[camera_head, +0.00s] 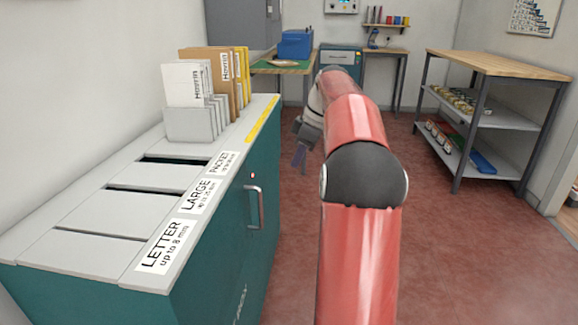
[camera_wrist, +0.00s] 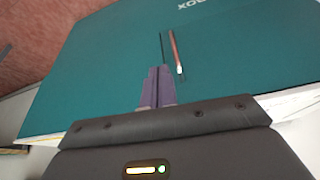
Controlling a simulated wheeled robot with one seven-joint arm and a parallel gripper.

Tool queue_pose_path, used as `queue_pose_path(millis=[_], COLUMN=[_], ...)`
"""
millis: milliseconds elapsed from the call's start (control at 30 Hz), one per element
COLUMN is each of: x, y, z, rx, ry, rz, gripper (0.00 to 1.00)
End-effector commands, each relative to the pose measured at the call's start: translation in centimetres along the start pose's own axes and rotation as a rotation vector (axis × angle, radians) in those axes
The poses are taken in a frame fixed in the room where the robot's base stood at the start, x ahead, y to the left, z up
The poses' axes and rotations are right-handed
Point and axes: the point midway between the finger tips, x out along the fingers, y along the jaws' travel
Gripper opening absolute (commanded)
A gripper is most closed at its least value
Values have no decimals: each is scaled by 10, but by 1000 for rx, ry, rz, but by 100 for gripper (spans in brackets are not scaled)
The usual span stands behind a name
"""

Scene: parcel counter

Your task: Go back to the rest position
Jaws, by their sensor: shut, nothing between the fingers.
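My gripper (camera_head: 299,157) shows in the head view beside the counter's right side, in front of its teal panel and over the red floor. My red arm reaches forward to it. In the wrist view my gripper (camera_wrist: 157,72) has its purple fingers together, with nothing between them. The teal front of the counter (camera_wrist: 105,70), with its metal handle (camera_wrist: 176,50), fills most of that view. I cannot tell how far the fingertips are from it.
The parcel counter (camera_head: 80,248) has labelled slots and a rack (camera_head: 188,125) of envelopes on top. A wood-topped shelf unit (camera_head: 500,65) stands at the right. A green-topped bench (camera_head: 283,66) is at the back. Red floor (camera_head: 470,250) is open between counter and shelves.

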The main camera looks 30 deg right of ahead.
Motion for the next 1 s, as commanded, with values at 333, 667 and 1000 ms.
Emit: queue_pose_path(millis=[333, 667, 1000], x=[-6, -5, 27], y=[-10, -150, -310], z=[-8, -58, -19], rx=[11, 244, 522], ry=[-9, -85, -11], rz=[6, 129, 286], gripper=[0, 0, 0])
